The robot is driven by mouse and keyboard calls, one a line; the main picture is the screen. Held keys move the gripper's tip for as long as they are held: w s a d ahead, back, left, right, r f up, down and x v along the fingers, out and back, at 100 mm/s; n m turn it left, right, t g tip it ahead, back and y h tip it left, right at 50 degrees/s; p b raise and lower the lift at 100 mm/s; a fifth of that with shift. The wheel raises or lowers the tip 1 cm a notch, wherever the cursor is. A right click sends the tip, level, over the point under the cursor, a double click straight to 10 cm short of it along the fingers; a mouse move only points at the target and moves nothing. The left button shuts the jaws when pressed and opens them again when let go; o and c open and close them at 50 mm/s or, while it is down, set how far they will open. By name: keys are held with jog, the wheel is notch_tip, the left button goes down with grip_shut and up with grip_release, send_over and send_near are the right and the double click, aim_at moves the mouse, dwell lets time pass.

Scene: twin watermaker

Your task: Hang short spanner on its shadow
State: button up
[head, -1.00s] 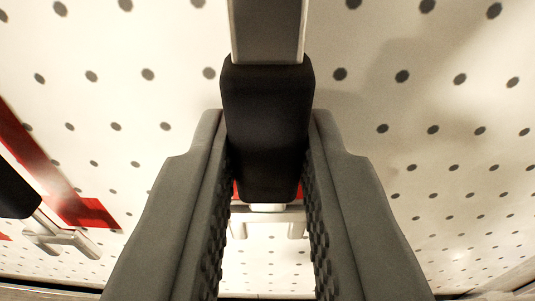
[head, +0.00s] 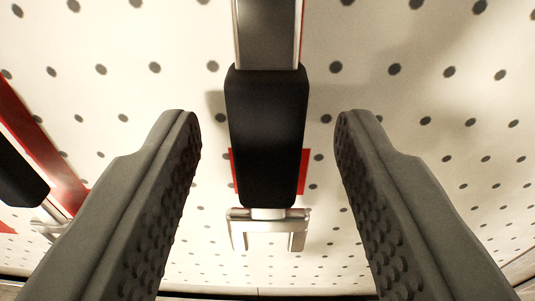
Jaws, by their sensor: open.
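The short spanner shows in the head view with a black grip (head: 266,140) and a grey metal shank (head: 267,35) that runs out of the top of the picture. It hangs upright against the white pegboard, in front of its red shadow (head: 305,170), which shows at both sides of the grip's lower part. A metal hook (head: 240,230) sits at the grip's lower end. My gripper (head: 266,125) is open, with one finger on each side of the grip and a clear gap on both sides. The spanner's far end is out of view.
At the left, another tool with a black grip (head: 18,178) hangs over its own red shadow (head: 35,140), near my left finger. The pegboard (head: 450,110) to the right is bare. A ledge or edge runs along the bottom.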

jog(key=s, duration=1.6)
jog(key=shift+s+d+r, duration=0.2)
jog(key=shift+s+r, duration=0.15)
jog(key=shift+s, duration=0.05)
jog(key=s+f, duration=0.7)
jog(key=f, duration=1)
jog(key=s+f, duration=0.8)
jog(key=f, duration=0.9)
jog(key=s+f, duration=0.7)
jog(key=f, duration=1)
jog(key=shift+s+a, duration=0.2)
jog(key=shift+s, duration=0.15)
jog(key=shift+c, duration=1)
jog(key=shift+a, duration=0.1)
